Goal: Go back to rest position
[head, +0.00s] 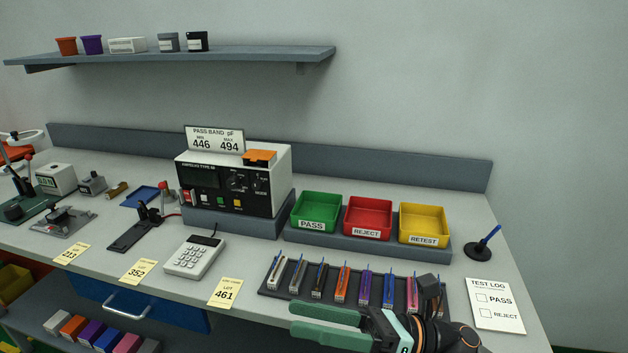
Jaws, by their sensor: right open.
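My right gripper (295,320) has green fingers and reaches in from the lower right. Its fingers are apart and point left, with nothing between them. It is at the bench's front edge, in front of the dark rack (268,284) with several coloured strips standing in it. The gripper and its wrist overlap the rack's lower right part in the picture. My left gripper is not in view.
The tester (210,178) stands mid-bench. The PASS bin (311,225), REJECT bin (366,233) and RETEST bin (423,240) sit right of it. A calculator (194,257), pen stand (478,252) and test log (496,305) lie nearby. A wall shelf (250,56) hangs above.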

